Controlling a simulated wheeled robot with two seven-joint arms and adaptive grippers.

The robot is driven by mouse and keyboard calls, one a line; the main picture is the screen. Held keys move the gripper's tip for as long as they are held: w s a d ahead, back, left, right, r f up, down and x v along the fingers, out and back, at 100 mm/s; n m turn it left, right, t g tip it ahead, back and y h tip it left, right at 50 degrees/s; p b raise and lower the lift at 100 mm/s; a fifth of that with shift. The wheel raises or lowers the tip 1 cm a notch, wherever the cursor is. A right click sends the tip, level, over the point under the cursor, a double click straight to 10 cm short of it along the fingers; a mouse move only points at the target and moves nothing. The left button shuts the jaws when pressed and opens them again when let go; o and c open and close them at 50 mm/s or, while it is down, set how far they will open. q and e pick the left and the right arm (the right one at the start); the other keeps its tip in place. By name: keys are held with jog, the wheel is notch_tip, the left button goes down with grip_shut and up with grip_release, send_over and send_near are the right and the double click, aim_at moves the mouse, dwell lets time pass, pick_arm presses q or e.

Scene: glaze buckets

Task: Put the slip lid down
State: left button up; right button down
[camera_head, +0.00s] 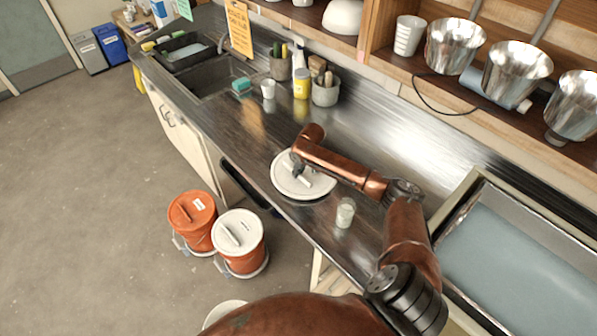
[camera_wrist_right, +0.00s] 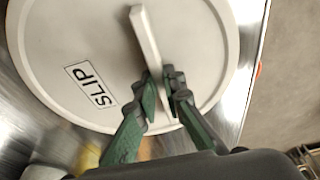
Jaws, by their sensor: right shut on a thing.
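The slip lid (camera_head: 318,186) is a round off-white disc with a bar handle. It is at the steel counter's front part in the head view, on the counter or just above it; I cannot tell which. In the right wrist view the lid (camera_wrist_right: 60,45) fills much of the picture, with its SLIP label readable. My right gripper (camera_wrist_right: 163,92) is shut on the lid's bar handle, its green fingers on either side of it. In the head view the right gripper (camera_head: 297,170) is partly hidden by its own wrist. My left gripper is not in view.
The steel counter (camera_head: 255,140) has a small glass jar (camera_head: 345,213) close to the lid. An orange-lidded bucket (camera_head: 193,213) and a white-lidded bucket (camera_head: 238,232) stand on the floor.

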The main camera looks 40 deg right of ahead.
jog(key=c, duration=2)
grip_release()
jog(key=shift+c, duration=0.2)
jog(key=v, duration=1.2)
jog(key=x, duration=1.2)
jog(key=shift+a, duration=0.1)
notch_tip(320, 180, up, 3)
jog(key=shift+f+b, duration=0.1)
jog(key=shift+b, duration=0.2)
jog(key=shift+a+r, duration=0.2)
jog(key=shift+r, duration=0.3)
